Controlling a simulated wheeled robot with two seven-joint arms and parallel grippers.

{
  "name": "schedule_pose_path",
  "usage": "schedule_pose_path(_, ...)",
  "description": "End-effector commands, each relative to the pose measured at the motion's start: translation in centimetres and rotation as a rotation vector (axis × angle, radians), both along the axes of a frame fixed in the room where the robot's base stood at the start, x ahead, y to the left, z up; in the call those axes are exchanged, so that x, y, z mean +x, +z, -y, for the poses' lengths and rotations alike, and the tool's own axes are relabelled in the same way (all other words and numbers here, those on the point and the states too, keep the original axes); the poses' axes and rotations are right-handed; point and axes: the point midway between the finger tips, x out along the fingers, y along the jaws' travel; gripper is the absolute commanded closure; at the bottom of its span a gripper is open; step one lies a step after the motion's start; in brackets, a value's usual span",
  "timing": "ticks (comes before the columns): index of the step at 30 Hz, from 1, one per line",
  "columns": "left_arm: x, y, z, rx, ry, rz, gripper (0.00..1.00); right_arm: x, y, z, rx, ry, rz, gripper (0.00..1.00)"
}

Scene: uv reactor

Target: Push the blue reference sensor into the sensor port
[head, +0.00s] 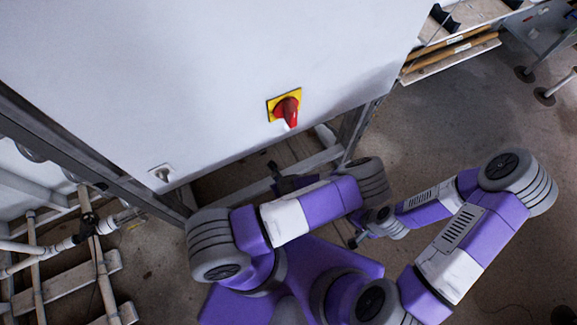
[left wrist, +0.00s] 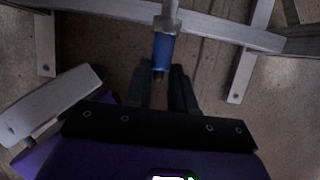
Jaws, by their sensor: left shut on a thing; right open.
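The blue reference sensor (left wrist: 163,50) shows in the left wrist view, with a metal upper part (left wrist: 169,15) and a dark lower tip. My left gripper (left wrist: 168,78) is shut on its lower end between two dark fingers. In the head view my left gripper (head: 279,178) is a dark shape near the cabinet's lower edge; I cannot make out the sensor there. My right gripper (head: 357,240) is open and empty, below the left wrist, and its fingers are small and partly hidden. I cannot identify the sensor port in either view.
A large white cabinet (head: 190,80) with a red and yellow rotary switch (head: 287,108) and a small latch (head: 162,173) fills the upper left. Grey frame bars run beneath it. White pipes (head: 98,250) stand at lower left. The floor at right is mostly open.

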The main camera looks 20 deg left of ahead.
Motion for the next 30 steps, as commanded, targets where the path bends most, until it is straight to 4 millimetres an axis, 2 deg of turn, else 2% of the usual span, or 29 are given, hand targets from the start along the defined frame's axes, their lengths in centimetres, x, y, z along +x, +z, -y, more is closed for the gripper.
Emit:
schedule_pose_path(14, 0.0, 0.6, 0.0, 0.003, -0.006, 0.0, 1.0, 0.0, 0.7, 0.0, 0.0, -0.001, -0.001, 0.11)
schedule_pose_path(30, 3.3, 0.4, -3.8, 0.001, -0.002, 0.001, 1.0, 0.0, 0.5, 0.0, 0.0, 0.0, 0.0, 0.11)
